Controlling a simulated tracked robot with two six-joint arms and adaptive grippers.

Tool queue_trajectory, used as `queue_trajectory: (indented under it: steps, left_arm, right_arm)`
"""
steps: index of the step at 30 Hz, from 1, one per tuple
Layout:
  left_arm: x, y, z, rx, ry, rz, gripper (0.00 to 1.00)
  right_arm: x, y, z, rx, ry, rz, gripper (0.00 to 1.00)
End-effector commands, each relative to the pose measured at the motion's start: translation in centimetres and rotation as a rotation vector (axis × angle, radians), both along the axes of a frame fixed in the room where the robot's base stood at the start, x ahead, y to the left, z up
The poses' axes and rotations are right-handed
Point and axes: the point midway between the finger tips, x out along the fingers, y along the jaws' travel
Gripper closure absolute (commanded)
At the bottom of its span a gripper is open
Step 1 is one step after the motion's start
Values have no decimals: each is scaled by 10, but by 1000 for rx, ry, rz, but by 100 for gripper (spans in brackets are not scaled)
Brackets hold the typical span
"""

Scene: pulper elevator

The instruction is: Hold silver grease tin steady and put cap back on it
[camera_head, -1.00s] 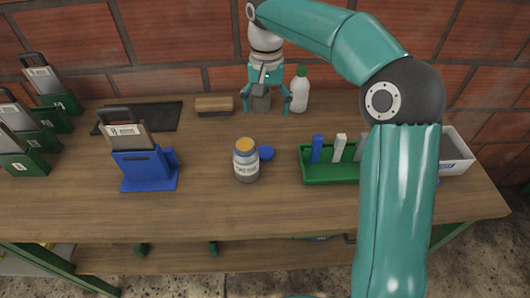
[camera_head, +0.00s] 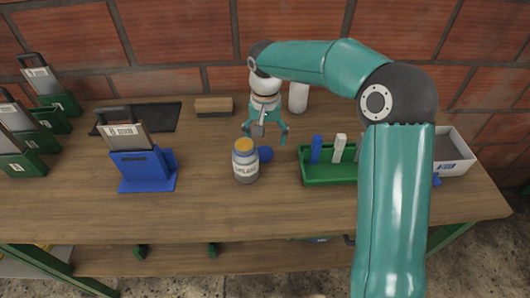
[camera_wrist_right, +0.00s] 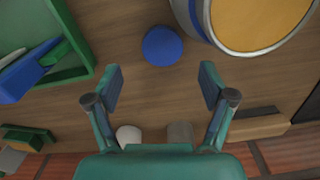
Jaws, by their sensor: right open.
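The silver grease tin (camera_head: 245,168) stands upright and uncapped on the bench, with orange grease showing at its top. In the right wrist view the tin (camera_wrist_right: 204,20) is at the upper right, cut by the frame edge. The blue cap (camera_head: 265,153) lies on the bench just right of and behind the tin. In the right wrist view the cap (camera_wrist_right: 162,46) is centred ahead of the fingers. My right gripper (camera_head: 265,133) is open and empty, behind the cap, with its fingers (camera_wrist_right: 161,80) apart. My left gripper is not in view.
A green tray (camera_head: 330,177) with upright blue and white pieces stands right of the cap. A blue stand (camera_head: 148,170) is at left. A brush (camera_head: 214,106) and a white bottle (camera_head: 298,97) stand at the back. The bench front is clear.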

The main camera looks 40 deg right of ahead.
Motion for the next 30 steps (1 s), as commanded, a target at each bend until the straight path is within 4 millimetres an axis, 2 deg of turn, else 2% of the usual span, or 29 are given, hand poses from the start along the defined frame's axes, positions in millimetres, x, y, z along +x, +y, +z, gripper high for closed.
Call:
queue_trajectory:
  steps: [9, 21, 22, 29, 30]
  left_arm:
    - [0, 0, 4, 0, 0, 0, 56]
    - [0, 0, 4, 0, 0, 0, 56]
    - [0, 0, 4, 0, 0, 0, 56]
    - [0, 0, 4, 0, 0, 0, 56]
    - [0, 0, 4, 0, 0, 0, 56]
  right_arm:
    - [-1, 4, -42, 0, 4, 0, 18]
    - [-1, 5, -47, 1, 1, 1, 18]
    - [-1, 5, -47, 1, 1, 1, 20]
    - [-1, 5, -47, 1, 1, 1, 58]
    - [-1, 5, -47, 1, 1, 1, 58]
